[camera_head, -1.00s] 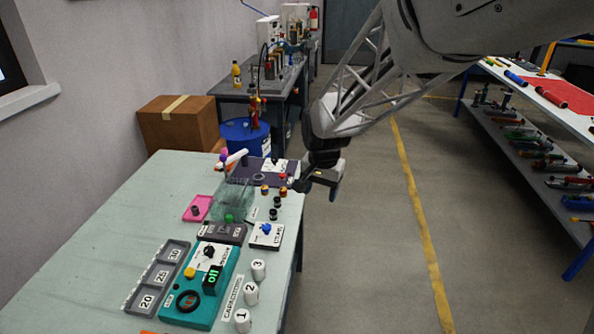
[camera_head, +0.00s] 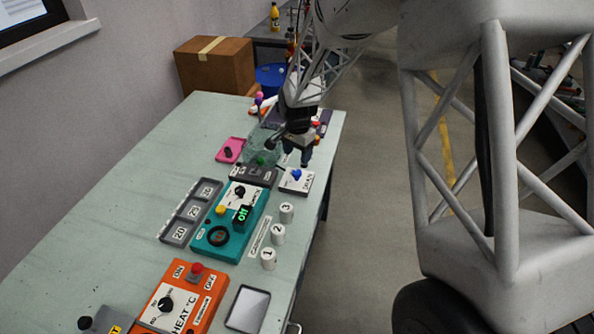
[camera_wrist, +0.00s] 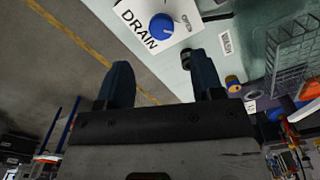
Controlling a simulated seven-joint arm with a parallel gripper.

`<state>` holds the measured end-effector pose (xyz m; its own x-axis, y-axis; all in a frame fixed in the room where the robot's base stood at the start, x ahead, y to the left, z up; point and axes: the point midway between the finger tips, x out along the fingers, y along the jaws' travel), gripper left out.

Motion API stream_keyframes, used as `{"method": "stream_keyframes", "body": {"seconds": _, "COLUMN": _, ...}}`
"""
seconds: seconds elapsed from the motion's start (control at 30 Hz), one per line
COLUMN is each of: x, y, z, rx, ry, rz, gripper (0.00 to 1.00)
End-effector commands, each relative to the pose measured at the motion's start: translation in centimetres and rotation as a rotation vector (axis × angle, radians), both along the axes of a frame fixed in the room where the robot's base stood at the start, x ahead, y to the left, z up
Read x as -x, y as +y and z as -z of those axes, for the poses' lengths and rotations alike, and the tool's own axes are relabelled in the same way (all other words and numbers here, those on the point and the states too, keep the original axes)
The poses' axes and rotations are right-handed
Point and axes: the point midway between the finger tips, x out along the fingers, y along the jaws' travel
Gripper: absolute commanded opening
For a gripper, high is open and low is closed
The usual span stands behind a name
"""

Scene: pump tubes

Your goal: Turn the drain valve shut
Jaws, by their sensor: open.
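The drain valve is a blue knob (camera_head: 296,174) on a white plate (camera_head: 290,187) near the table's right edge. In the wrist view the blue knob (camera_wrist: 161,27) sits on the white plate (camera_wrist: 143,45), which reads DRAIN and OPEN. My gripper (camera_head: 296,158) is above and just behind the plate in the head view. In the wrist view my gripper (camera_wrist: 165,80) has its two dark fingers apart with nothing between them, and the knob lies beyond the fingertips, not touched. The knob's exact pointing direction is hard to tell.
A teal device (camera_head: 231,225) with a lit display, white numbered cylinders (camera_head: 278,234) and a grey tray (camera_head: 190,213) stand nearer. An orange heater box (camera_head: 183,298) is at the front. A pink tray (camera_head: 230,150) and a wire basket (camera_wrist: 290,55) are nearby. The table's left side is clear.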

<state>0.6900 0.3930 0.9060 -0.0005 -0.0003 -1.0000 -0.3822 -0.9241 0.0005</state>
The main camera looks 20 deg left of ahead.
Motion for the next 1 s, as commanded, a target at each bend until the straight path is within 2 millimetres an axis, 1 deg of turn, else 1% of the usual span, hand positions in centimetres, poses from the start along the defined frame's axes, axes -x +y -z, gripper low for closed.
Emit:
{"method": "stream_keyframes", "body": {"seconds": 0.37, "x": 0.0, "y": 0.2, "z": 0.1, "rx": 0.000, "ry": 0.000, "rz": 0.001, "gripper": 0.61}}
{"method": "stream_keyframes", "body": {"seconds": 0.57, "x": -0.1, "y": 0.2, "z": 0.6, "rx": 0.000, "ry": 0.000, "rz": 0.001, "gripper": 0.61}}
{"method": "stream_keyframes", "body": {"seconds": 0.77, "x": 0.0, "y": 0.2, "z": 2.2, "rx": 0.001, "ry": 0.001, "rz": 0.001, "gripper": 0.61}}
{"method": "stream_keyframes", "body": {"seconds": 1.0, "x": 0.0, "y": 0.2, "z": 4.9, "rx": 0.001, "ry": 0.001, "rz": 0.001, "gripper": 0.61}}
